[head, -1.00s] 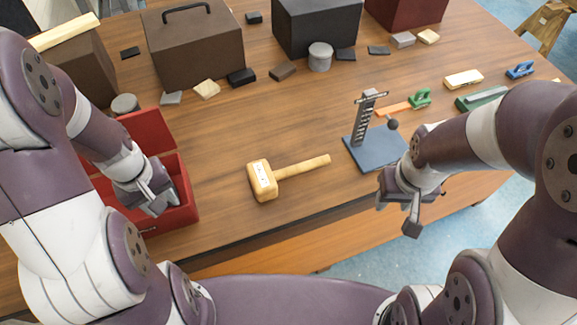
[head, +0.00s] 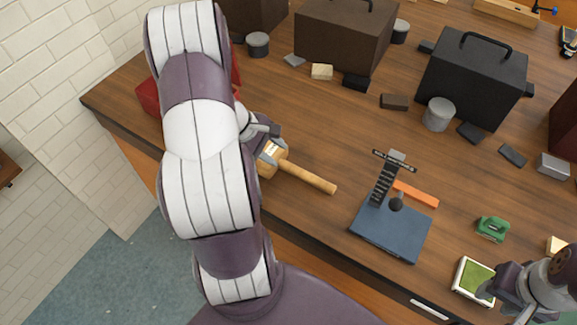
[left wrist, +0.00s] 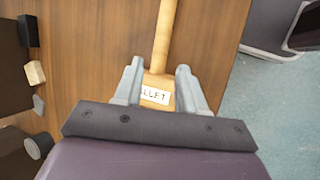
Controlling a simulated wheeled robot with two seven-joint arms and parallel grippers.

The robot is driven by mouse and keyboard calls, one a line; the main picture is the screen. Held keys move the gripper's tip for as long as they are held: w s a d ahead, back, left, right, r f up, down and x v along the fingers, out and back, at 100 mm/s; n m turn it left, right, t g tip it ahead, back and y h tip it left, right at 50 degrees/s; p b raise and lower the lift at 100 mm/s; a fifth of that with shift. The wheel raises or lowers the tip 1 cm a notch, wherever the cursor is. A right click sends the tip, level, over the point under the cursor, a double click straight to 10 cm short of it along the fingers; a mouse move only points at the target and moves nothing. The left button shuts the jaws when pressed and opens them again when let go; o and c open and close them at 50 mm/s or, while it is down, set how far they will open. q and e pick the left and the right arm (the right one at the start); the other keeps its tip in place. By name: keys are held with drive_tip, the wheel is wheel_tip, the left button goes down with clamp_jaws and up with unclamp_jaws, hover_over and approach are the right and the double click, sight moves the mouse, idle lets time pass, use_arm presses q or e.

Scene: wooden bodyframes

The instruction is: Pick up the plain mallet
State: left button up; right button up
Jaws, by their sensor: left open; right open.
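The plain wooden mallet (head: 308,178) lies on the table near its front edge, its handle pointing right and toward the front edge. Its head is partly hidden by my left gripper (head: 268,146) in the head view. In the left wrist view, the mallet's labelled head (left wrist: 156,96) sits between the two fingers of my left gripper (left wrist: 156,82), which is open. The handle runs upward in that picture. I cannot tell whether the fingers touch the head. My right gripper (head: 500,290) is at the lower right, by the table's front edge, away from the mallet.
A red box (head: 150,96) is behind my left arm. A blue stand (head: 392,228) with a dark post is right of the mallet. A green-topped tray (head: 472,276) and green object (head: 492,228) are further right. Dark cases (head: 472,78) and small blocks stand at the back.

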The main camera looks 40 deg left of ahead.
sight(291, 168)
use_arm(q)
drive_tip(key=x, duration=0.6)
drive_tip(key=a+p+x, duration=0.1)
drive_tip(key=x, duration=0.3)
drive_tip(key=shift+s+f, duration=0.15)
drive_tip(key=shift+f, duration=0.5)
drive_tip(key=shift+r, duration=0.1)
clamp_jaws()
